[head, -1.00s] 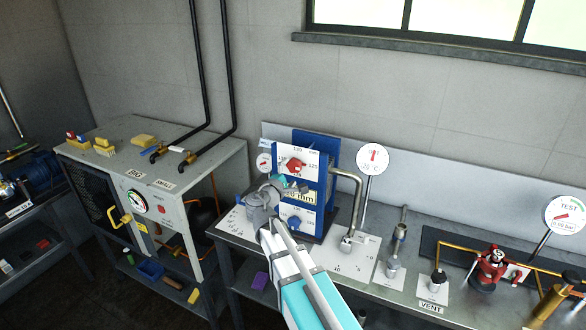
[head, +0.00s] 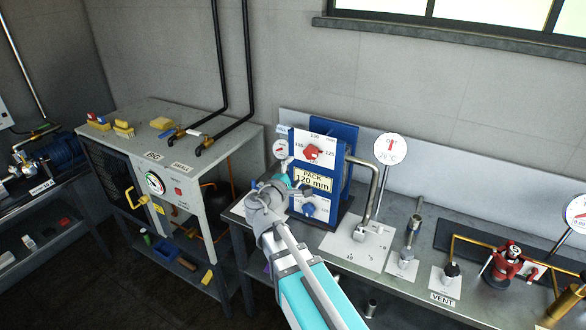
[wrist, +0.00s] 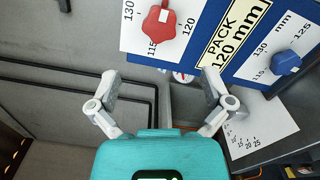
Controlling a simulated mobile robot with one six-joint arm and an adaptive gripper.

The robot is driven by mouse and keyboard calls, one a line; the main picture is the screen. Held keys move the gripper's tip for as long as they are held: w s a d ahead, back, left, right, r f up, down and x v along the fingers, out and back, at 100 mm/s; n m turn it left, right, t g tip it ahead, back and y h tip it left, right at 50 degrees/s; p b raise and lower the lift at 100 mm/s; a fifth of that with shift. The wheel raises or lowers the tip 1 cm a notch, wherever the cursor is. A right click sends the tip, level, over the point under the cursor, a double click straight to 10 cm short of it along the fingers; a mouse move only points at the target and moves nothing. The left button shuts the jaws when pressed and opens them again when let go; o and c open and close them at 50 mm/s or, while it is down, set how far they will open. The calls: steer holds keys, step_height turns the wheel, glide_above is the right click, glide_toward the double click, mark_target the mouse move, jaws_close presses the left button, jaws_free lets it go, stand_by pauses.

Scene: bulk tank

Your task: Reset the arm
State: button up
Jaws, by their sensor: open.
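My arm reaches up from the bottom of the head view, with its wrist and gripper (head: 290,186) in front of the blue dial panel (head: 346,145). In the wrist view my gripper (wrist: 160,88) is open, its two grey fingers spread wide with nothing between them. The panel carries a red knob (wrist: 158,28), a yellow plate reading PACK 120 mm (wrist: 232,32) and a blue knob (wrist: 286,64). The fingers lie below the red knob in that view; whether a fingertip touches the panel I cannot tell.
A grey cabinet (head: 190,185) with a gauge and yellow handle stands left, black pipes rising from its top. Right along the bench are a metal spout (head: 375,190), a round thermometer dial (head: 390,147), a VENT fitting (head: 450,272) and a red device (head: 508,262).

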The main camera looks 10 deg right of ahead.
steer(key=shift+d, duration=0.1)
steer(key=s+d+f+m+g+y, duration=0.2)
steer(key=s+d+f+m+g, duration=0.65)
steer(key=d+f, duration=0.2)
steer(key=s+a+f+m+g+y, duration=0.4)
steer(key=s+f+m+g+y, duration=0.2)
steer(key=s+f+y, duration=0.2)
steer(key=s, duration=0.2)
steer(key=shift+s+y, duration=0.3)
steer(key=shift+s, duration=0.05)
